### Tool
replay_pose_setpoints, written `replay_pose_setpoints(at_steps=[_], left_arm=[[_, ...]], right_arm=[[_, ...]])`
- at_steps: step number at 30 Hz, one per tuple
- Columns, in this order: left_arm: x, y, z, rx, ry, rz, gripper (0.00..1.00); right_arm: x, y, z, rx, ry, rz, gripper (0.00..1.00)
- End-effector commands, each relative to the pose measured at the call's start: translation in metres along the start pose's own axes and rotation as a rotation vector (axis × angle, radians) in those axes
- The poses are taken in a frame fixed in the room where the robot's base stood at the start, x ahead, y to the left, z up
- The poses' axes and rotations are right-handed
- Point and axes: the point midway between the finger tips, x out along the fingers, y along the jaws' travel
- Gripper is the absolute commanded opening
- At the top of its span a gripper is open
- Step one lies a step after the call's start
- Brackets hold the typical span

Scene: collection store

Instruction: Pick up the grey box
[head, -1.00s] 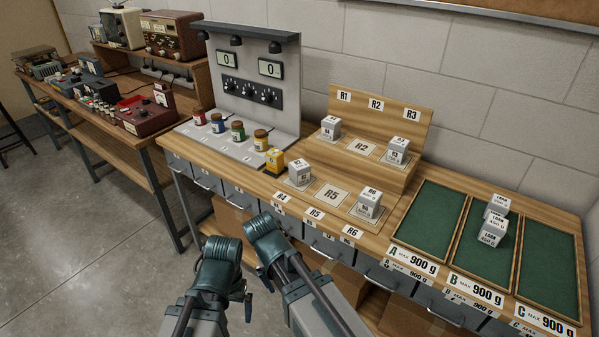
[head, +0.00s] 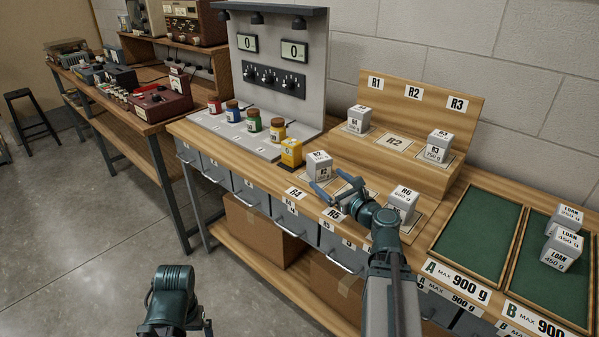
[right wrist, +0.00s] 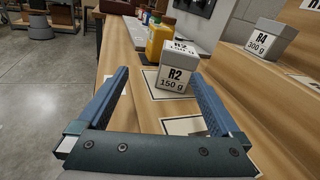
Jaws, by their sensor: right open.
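Several grey boxes with white labels stand on the wooden bench. The one nearest my right gripper (head: 333,186) is labelled R2, 150 g (head: 319,166), and stands on the R4 place. My right gripper is open and empty, low over the bench front. In the right wrist view the R2 box (right wrist: 174,82) is just beyond the fingertips, nearer the right finger, not between the jaws. An R6 box (head: 404,204) stands right of the gripper, partly hidden by my arm. My left gripper (head: 203,326) hangs low in front of the bench; its jaws are unclear.
On the raised step stand an R4 300 g box (head: 359,120) and an R3 box (head: 438,146). LOAN boxes (head: 562,249) stand in green tray B. Green tray A (head: 478,235) is empty.

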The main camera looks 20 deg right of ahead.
Motion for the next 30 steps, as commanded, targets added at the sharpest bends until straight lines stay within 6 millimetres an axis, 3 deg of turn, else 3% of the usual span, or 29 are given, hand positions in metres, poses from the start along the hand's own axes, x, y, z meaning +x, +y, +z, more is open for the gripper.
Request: replay_pose_setpoints(at_steps=[3, 9, 21, 30], left_arm=[[0.007, 0.001, -0.001, 0.0, 0.001, 0.0, 1.0], [0.007, 0.001, -0.001, 0.0, 0.001, 0.0, 1.0], [0.007, 0.001, -0.001, 0.0, 0.0, 0.0, 1.0], [0.007, 0.001, -0.001, 0.0, 0.0, 0.0, 1.0]], right_arm=[[-0.012, -0.026, -0.002, 0.104, -0.04, -0.074, 1.0], [-0.011, -0.033, 0.001, 0.136, -0.053, -0.091, 1.0], [0.057, -0.039, 0.003, 0.131, -0.051, -0.086, 1.0], [0.072, -0.039, 0.004, 0.13, -0.051, -0.088, 1.0]])
